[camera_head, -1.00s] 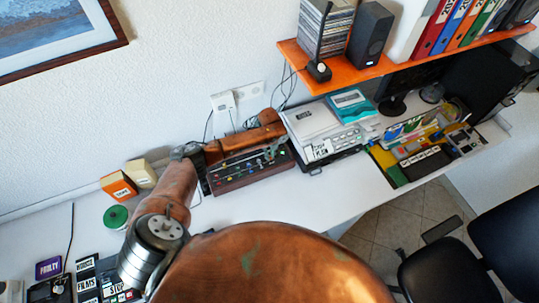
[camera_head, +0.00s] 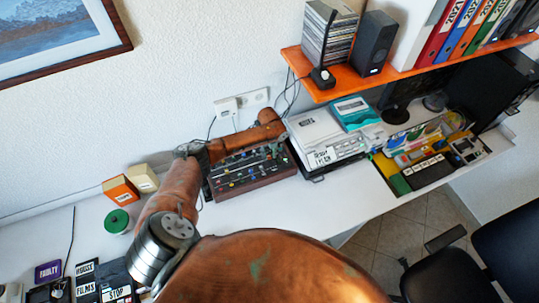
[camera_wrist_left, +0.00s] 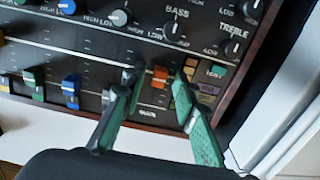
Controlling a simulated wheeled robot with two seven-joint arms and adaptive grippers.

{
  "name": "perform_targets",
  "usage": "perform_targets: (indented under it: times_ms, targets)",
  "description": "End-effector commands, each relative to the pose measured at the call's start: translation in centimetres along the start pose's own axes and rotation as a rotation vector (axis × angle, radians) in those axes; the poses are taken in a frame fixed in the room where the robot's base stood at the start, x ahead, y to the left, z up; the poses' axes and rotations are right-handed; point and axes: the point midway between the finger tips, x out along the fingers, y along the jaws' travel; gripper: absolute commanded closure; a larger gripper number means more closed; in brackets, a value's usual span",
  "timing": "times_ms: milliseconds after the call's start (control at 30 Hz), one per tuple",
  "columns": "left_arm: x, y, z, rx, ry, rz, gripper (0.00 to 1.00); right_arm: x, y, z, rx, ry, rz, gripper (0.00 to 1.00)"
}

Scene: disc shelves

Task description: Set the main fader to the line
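The mixer (camera_head: 262,184) is a dark panel with wooden sides on the white desk, below the wall socket. In the left wrist view, the orange-red main fader cap (camera_wrist_left: 160,77) sits in its slot near the panel's right side, with a small white label below that I cannot read surely. My left gripper (camera_wrist_left: 155,84) has one green finger on each side of this cap, with narrow gaps showing. It is open. In the head view my left arm hides part of the mixer's top. The set line is not clear to me. My right gripper is not in view.
Blue (camera_wrist_left: 71,92) and green fader caps stand left of the gripper, with knobs above. A white printer-like device (camera_head: 322,138) stands right of the mixer. An orange shelf (camera_head: 345,82) hangs above it. Clear white desk lies in front.

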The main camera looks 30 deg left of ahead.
Motion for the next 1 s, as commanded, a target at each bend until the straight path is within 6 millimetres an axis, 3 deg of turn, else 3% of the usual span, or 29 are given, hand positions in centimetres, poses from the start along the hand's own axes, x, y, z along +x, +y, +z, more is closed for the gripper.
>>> perform_targets:
  times_ms: [367,800,1000]
  targets:
    - [-0.7,-0.1,0.1,0.001,-0.001,0.0,0.71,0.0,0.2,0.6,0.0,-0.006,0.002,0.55]
    - [-9.0,-0.1,0.1,0.001,-0.002,-0.002,0.71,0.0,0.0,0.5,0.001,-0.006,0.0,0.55]
    - [-11.4,-0.1,0.1,0.001,-0.001,0.001,0.71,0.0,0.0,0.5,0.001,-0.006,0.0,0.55]
